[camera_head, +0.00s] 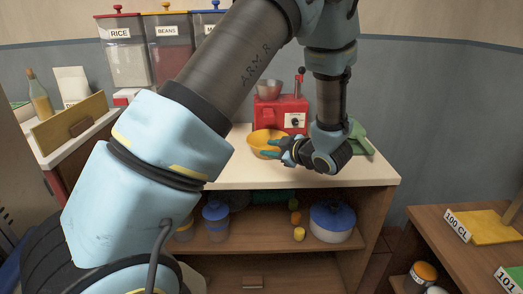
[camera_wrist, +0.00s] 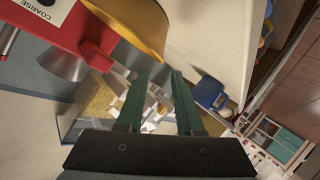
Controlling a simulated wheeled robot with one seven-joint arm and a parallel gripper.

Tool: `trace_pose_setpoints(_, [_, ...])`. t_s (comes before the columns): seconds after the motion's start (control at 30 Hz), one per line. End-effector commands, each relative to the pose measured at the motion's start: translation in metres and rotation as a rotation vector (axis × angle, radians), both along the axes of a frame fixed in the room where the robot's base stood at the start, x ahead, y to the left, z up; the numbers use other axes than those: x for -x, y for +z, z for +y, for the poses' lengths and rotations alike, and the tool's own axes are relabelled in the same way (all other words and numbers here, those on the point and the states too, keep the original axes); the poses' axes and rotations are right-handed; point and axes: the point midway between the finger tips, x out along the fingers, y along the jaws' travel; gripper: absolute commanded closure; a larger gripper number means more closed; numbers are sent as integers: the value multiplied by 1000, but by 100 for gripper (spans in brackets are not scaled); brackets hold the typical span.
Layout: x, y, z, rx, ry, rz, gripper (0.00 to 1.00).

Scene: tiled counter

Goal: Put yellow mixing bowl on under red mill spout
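The yellow mixing bowl (camera_head: 259,138) is on the white counter at the front left of the red mill (camera_head: 267,112). In the wrist view the bowl (camera_wrist: 150,30) shows at the top centre, just beyond my fingertips. My gripper (camera_head: 268,153) is at the bowl's right front side. In the wrist view its two green fingers (camera_wrist: 158,72) are apart, with nothing clearly between them. Whether a finger touches the bowl I cannot tell. The mill's red body (camera_wrist: 85,30) is at upper left there, with a silver flared part (camera_wrist: 66,62) that looks like the spout.
A green cloth (camera_head: 358,140) lies on the counter right of my wrist. Food dispensers (camera_head: 128,50) stand at the back left. A shelf below holds a blue-lidded pot (camera_head: 332,222) and jars (camera_head: 216,222). A wooden side table (camera_head: 430,225) is at right.

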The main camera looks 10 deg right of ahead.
Motion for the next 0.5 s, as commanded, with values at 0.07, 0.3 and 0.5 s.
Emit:
trace_pose_setpoints(0.07, [14,5,-7,2,-3,-1,64])
trace_pose_setpoints(0.3, [41,17,-19,0,-1,-1,64])
trace_pose_setpoints(0.5, [46,19,-20,0,1,1,64])
